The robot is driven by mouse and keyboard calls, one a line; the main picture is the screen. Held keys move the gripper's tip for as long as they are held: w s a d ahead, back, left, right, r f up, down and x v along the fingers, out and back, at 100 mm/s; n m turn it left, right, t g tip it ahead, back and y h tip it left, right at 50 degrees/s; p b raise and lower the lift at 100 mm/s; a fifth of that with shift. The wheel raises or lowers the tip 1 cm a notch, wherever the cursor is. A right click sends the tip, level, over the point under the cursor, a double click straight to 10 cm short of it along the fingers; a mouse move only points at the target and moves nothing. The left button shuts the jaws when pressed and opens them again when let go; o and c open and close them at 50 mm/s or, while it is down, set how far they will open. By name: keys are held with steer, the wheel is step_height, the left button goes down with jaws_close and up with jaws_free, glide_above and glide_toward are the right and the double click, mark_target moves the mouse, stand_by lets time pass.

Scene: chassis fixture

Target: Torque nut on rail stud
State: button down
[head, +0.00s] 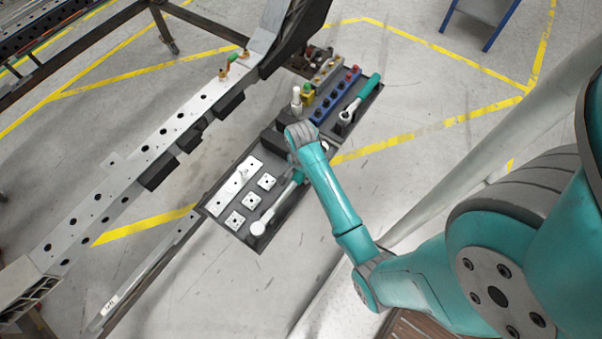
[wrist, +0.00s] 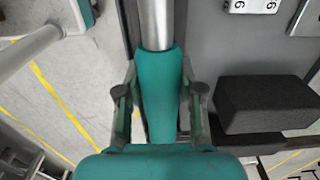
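A torque wrench with a teal handle (head: 288,188) and a round pale head (head: 258,228) lies slantwise over the dark tray. Its handle (wrist: 160,80) and metal shaft (wrist: 156,22) run straight up the wrist view. My gripper (wrist: 160,75) has one finger on each side of the handle, close against it, and looks shut on it; the handle's lower end is hidden by my gripper's body. In the head view my arm covers the fingers. The pale rail (head: 150,145) runs diagonally at left, with small brass-and-green fittings (head: 224,72) near its upper end. I cannot tell nut from stud there.
The dark tray (head: 225,222) also holds a pale plate (head: 236,184) and several square plates (head: 267,181). A black block (wrist: 265,105) sits right of my gripper. Floor between rail and tray is open.

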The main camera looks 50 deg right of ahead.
steer(key=shift+r, duration=0.2)
steer(key=shift+r, duration=3.35)
